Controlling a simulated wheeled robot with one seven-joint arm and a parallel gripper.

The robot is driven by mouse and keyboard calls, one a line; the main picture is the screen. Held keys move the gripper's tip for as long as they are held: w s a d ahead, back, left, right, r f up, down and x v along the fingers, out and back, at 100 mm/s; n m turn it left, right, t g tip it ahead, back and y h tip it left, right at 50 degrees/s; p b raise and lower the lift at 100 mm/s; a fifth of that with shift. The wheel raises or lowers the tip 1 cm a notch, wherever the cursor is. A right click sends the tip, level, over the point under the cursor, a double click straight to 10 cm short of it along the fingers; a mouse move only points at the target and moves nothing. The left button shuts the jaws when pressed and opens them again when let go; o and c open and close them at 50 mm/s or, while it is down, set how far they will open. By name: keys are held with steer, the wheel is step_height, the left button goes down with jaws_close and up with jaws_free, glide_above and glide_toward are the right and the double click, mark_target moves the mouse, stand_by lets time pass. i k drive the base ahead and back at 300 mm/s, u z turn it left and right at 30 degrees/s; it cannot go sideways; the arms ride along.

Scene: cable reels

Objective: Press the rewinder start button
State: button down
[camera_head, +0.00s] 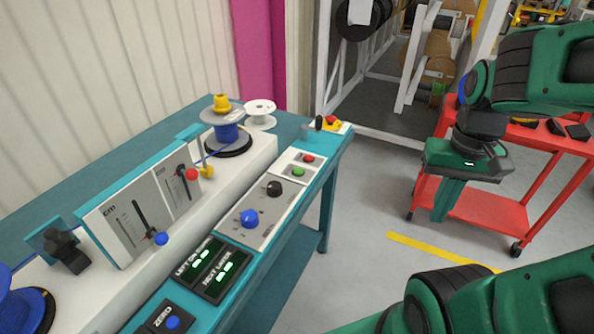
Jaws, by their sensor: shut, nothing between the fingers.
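The rewinder's control box on the bench carries a green button (298,172), likely the start button, with a red button (308,158) just behind it. My gripper (438,216) is at the right of the head view, pointing down, its fingers together and nothing seen between them. It is well to the right of the green button, apart from the bench and in front of the red cart. Nothing hides the green button.
A black knob (274,188) and a blue knob (250,218) sit nearer on the panel. A yellow-based emergency stop (331,122) stands at the bench's far corner. A red cart (484,208) stands behind my gripper. Grey floor lies between bench and cart.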

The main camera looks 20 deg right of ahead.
mark_target(297, 172)
steer(key=k, duration=0.5)
steer(key=z, duration=1.45)
steer(key=i, duration=0.55)
steer(key=u, duration=1.2)
